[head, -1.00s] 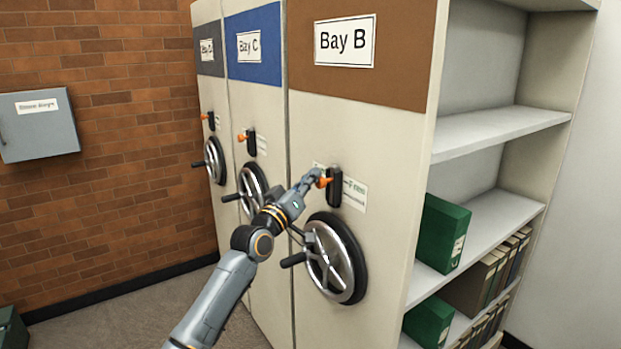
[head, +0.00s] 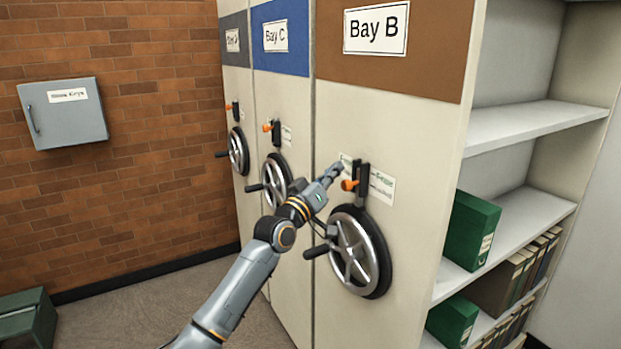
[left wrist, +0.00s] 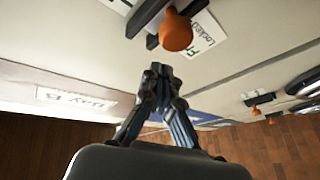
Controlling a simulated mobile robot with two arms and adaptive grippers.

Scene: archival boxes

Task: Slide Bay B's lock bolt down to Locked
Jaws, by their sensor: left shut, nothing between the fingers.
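Bay B's lock bolt has an orange knob (head: 349,185) on a dark upright housing (head: 361,192), above Bay B's handwheel (head: 360,251). A white label (head: 381,187) with a Free line over a Locked line is beside it. The knob sits around the lower part between these lines; I cannot tell if it is fully at Locked. My left gripper (head: 337,169) is shut and empty, just above and left of the knob. In the left wrist view, the shut fingertips (left wrist: 158,70) are apart from the orange knob (left wrist: 177,32). My right gripper is not in view.
Bay C (head: 282,80) stands left of Bay B, with its own orange-knobbed bolt (head: 268,127) and handwheel (head: 276,180). Open shelves with green boxes (head: 470,230) are at the right. A grey wall cabinet (head: 64,125) hangs on the brick wall.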

